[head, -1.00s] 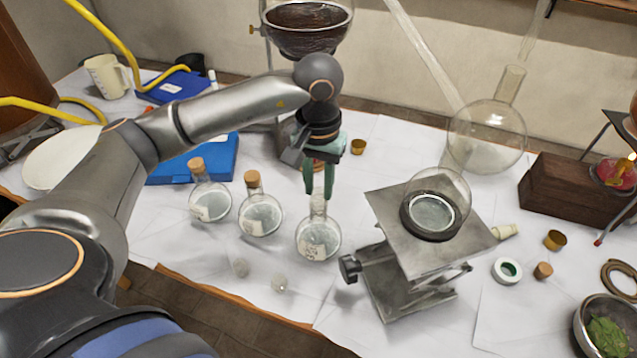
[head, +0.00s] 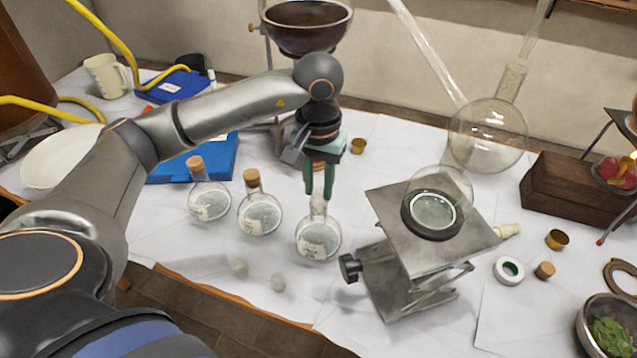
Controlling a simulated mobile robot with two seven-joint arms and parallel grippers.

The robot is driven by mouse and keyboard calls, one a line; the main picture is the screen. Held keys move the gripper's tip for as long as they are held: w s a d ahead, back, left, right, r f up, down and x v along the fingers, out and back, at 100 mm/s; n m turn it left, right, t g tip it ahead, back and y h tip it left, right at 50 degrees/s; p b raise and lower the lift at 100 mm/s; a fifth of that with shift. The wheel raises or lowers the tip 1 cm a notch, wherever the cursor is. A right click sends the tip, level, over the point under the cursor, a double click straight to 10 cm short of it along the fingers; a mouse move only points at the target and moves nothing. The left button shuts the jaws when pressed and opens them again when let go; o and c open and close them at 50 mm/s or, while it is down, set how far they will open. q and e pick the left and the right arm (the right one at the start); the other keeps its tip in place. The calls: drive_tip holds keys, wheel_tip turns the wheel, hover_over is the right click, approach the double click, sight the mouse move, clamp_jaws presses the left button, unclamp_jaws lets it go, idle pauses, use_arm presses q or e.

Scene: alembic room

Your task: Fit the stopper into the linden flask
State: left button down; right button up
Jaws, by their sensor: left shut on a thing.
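A round glass flask (head: 318,238) with a paper label stands upright on the white-covered table, in the row's right place; its label is too small to read. Two similar flasks, the middle one (head: 260,214) and the left one (head: 209,200), have corks in their necks. My left gripper (head: 318,193) points down right at the mouth of the right flask. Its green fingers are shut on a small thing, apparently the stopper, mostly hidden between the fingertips. I cannot tell whether it sits in the neck or just above it. My right gripper is not in view.
A metal lab jack (head: 385,200) with a glass vessel stands close right of the flask. A loose cork (head: 545,270) and a tape roll (head: 508,270) lie at the right. A blue case (head: 215,160) is behind.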

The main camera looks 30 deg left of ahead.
sight(318, 191)
use_arm(q)
drive_tip(key=shift+f+b, duration=0.2)
drive_tip(key=shift+b, duration=0.2)
idle(0.5)
drive_tip(key=shift+c, duration=0.7)
unclamp_jaws()
drive_tip(key=shift+r+p, duration=2)
drive_tip(key=shift+r, duration=1.55)
